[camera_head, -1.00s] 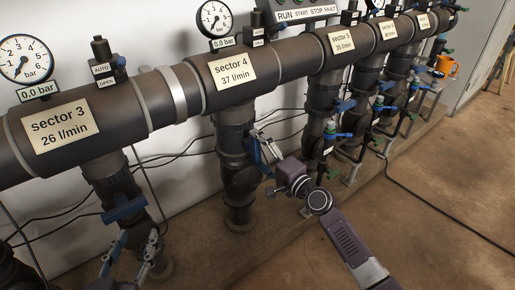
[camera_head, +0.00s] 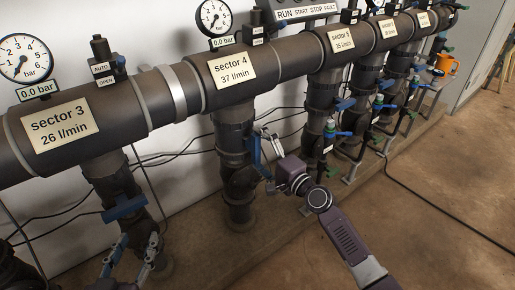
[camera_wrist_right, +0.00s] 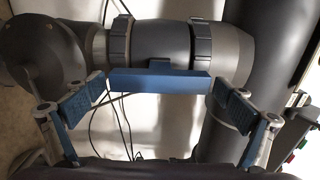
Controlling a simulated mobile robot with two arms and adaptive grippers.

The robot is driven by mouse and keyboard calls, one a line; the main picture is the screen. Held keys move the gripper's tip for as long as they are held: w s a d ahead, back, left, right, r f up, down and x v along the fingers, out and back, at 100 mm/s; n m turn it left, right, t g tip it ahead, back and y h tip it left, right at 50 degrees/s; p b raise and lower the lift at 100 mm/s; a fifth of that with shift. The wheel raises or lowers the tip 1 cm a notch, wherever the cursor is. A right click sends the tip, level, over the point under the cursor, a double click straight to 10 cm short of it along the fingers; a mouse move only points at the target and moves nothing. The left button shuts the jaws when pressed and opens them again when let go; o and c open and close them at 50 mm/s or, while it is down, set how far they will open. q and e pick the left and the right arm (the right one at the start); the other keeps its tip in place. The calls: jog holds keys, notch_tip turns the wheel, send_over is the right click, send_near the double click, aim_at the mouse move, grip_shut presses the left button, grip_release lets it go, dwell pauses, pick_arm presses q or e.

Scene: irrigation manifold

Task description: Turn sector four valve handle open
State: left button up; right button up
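The sector four valve handle (camera_head: 254,152) is a blue bar on the dark pipe below the "sector 4, 37 l/min" label (camera_head: 233,68). In the right wrist view the handle (camera_wrist_right: 160,81) lies level across the middle, in front of the valve body. My right gripper (camera_head: 269,162) is at the handle. Its fingers (camera_wrist_right: 168,105) are spread wide, one near each end of the bar; whether they touch it I cannot tell. My left gripper (camera_head: 131,256) is open and empty at the lower left, below the blue sector three handle (camera_head: 124,208).
The large main pipe (camera_head: 185,91) runs across above the valves. Further valve branches (camera_head: 322,98) stand to the right with blue handles and green-topped fittings. Thin black cables hang along the wall behind. The floor (camera_head: 440,180) at the right is mostly clear, with a cable across it.

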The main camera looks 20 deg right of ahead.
jog(key=shift+s, duration=0.15)
jog(key=shift+s+d+f, duration=0.1)
jog(key=shift+s+d, duration=0.05)
jog(key=shift+s, duration=0.15)
jog(key=v, duration=1.1)
jog(key=shift+s, duration=0.1)
